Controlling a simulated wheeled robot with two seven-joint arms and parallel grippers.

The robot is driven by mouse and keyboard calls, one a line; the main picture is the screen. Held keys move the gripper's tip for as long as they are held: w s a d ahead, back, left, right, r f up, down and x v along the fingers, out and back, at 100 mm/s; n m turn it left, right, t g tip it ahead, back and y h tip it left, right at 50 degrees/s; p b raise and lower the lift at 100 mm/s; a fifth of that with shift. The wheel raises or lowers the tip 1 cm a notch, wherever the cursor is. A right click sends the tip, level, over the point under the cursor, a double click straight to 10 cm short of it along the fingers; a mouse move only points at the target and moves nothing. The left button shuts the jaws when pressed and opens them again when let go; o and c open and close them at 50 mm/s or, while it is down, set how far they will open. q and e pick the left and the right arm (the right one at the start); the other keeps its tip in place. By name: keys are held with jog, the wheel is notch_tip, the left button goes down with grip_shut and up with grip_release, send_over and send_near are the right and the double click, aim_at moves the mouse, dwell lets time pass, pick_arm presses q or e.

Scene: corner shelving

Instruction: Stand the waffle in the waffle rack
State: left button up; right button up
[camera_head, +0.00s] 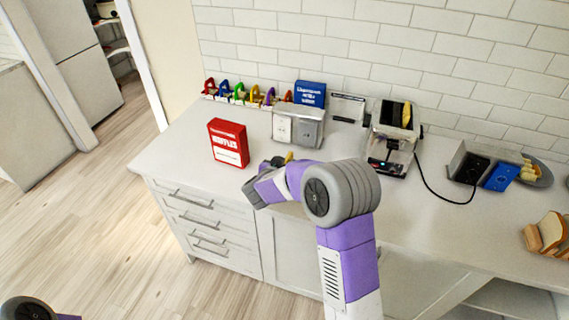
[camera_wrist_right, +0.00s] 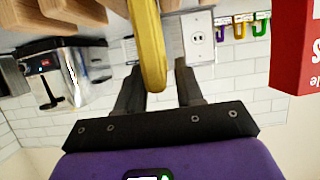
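The waffle is a yellow-golden disc seen nearly edge-on in the right wrist view (camera_wrist_right: 148,40), with its lower end between the dark fingers of my right gripper (camera_wrist_right: 160,85). The gripper looks shut on it. In the head view, a small yellow bit of the waffle (camera_head: 289,157) shows past the right gripper (camera_head: 276,163), above the counter. Wooden slats (camera_wrist_right: 72,12), which look like the waffle rack, stand at the top left of the wrist view. In the head view my right arm seems to hide them. My left gripper is out of view.
A red waffle box (camera_head: 229,143) stands left of my right gripper. A pale two-panel box (camera_head: 298,128) and a toaster-like appliance (camera_head: 392,138) stand behind. Bread (camera_head: 548,233) lies at far right.

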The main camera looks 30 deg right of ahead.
jog(key=shift+o, duration=0.5)
jog(key=shift+r, duration=0.25)
jog(key=p+v, duration=0.2)
jog(key=v, duration=1)
jog(key=s+a+f+n+y, duration=0.1)
jog(key=a+f+n+y, duration=0.25)
jog(key=f, duration=0.65)
jog(key=s+a+f+n+y, duration=0.1)
jog(key=a+f+n+y, duration=0.2)
jog(key=f, duration=0.7)
jog(key=s+a+f+g+y, duration=0.4)
jog(key=s+f, duration=0.3)
jog(key=s, duration=0.3)
jog(key=s+a+f+g+y, duration=0.4)
jog(key=s+a+f, duration=0.2)
jog(key=s, duration=0.5)
jog(key=shift+s+a+f+n, duration=0.15)
jog(key=shift+s+f+n, duration=0.1)
jog(key=shift+f+n, duration=0.15)
